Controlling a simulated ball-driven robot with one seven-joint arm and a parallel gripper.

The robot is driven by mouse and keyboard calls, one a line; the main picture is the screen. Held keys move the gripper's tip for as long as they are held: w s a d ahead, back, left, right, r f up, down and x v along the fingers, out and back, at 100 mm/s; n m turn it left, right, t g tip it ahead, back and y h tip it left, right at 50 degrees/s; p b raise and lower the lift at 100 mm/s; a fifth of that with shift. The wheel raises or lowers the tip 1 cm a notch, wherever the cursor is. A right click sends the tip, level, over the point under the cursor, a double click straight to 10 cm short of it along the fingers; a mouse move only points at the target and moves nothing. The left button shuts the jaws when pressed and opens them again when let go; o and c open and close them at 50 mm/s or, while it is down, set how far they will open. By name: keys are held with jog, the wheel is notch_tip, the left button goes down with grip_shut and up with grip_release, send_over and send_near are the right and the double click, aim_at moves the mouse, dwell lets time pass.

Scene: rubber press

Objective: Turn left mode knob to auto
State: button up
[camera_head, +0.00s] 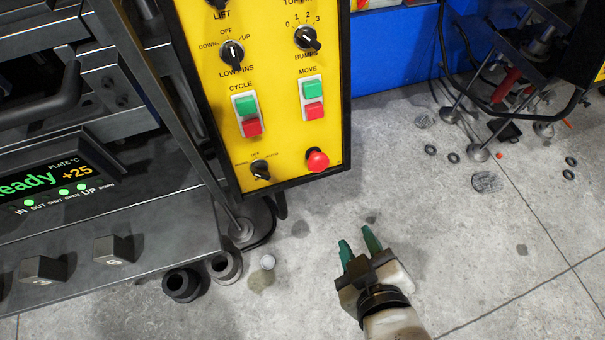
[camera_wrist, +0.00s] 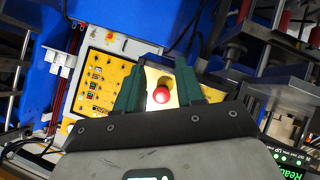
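The yellow control panel (camera_head: 290,135) fills the upper middle of the head view. A small black mode knob (camera_head: 260,170) sits at its lower left, with tiny labels around it. Its exact pointer setting is too small to read. My gripper (camera_head: 358,244) is low and to the right of the panel, apart from it, with its green fingers spread and empty. In the wrist view my gripper (camera_wrist: 160,90) shows open, with a red button (camera_wrist: 161,95) on a yellow surface beyond the gap. I cannot pick out the mode knob there.
A red mushroom button (camera_head: 317,160) is right of the knob. Green and red push buttons and larger knobs are above. The dark press (camera_head: 100,200) stands left, with black cylinders (camera_head: 183,284) on the floor. Another yellow panel (camera_wrist: 105,82) shows in the wrist view.

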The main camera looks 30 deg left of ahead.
aim_at(263, 177)
jog(key=s+a+r+n+y, duration=0.5)
jog(key=a+r, duration=0.2)
jog(key=a, duration=0.4)
jog(key=x, duration=1)
jog(key=shift+f, duration=0.2)
grip_shut()
